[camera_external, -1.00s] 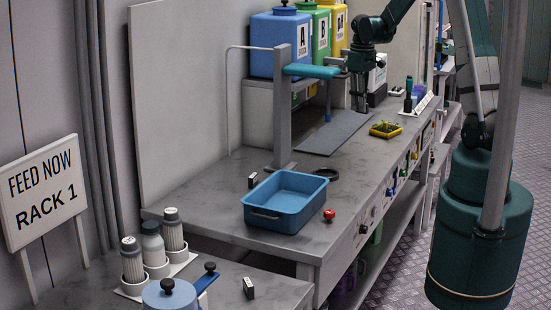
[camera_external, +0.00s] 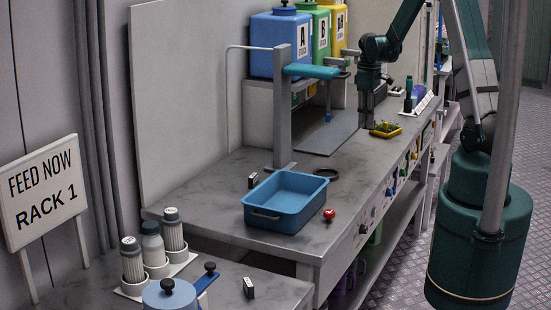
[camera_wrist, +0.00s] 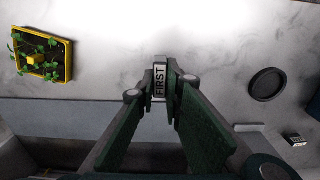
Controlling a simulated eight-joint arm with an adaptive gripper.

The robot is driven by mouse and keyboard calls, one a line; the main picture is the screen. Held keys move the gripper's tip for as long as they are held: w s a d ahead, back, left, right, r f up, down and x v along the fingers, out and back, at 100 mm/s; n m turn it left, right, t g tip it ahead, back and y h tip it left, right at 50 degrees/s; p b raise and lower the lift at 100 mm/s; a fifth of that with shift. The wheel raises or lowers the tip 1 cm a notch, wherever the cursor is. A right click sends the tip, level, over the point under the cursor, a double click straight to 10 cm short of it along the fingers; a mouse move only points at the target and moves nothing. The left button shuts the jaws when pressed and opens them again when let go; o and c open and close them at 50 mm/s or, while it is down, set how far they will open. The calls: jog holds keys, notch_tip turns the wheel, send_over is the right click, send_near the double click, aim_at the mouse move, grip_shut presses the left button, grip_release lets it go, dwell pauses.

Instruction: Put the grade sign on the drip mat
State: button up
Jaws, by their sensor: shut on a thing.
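The grade sign (camera_wrist: 160,82), a small white plate lettered FIRST, is between my fingertips in the wrist view. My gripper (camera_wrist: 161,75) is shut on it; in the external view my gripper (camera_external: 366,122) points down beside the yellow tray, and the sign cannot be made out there. The drip mat (camera_external: 322,138) looks to be the flat dark grey slab on the bench below the coloured tanks. It shows as a grey band (camera_wrist: 75,114) low in the wrist view. My gripper is to its right in the external view.
A yellow tray of seedlings (camera_external: 386,130) stands close to my gripper. A grey post with a teal arm (camera_external: 312,72) stands left of the mat. A black disc (camera_wrist: 267,83), a blue tub (camera_external: 285,215) and a red knob (camera_external: 329,214) lie nearer the camera.

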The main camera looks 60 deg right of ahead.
send_over(365, 153)
jog(key=shift+s+a+f, duration=0.1)
jog(key=shift+a+f, duration=0.05)
jog(key=shift+f, duration=2.6)
jog(key=shift+f, duration=0.1)
jog(key=shift+f, duration=2)
jog(key=shift+f, duration=0.15)
jog(key=o, duration=0.8)
jog(key=shift+c, duration=0.2)
jog(key=shift+r, duration=0.2)
jog(key=shift+r, duration=5.95)
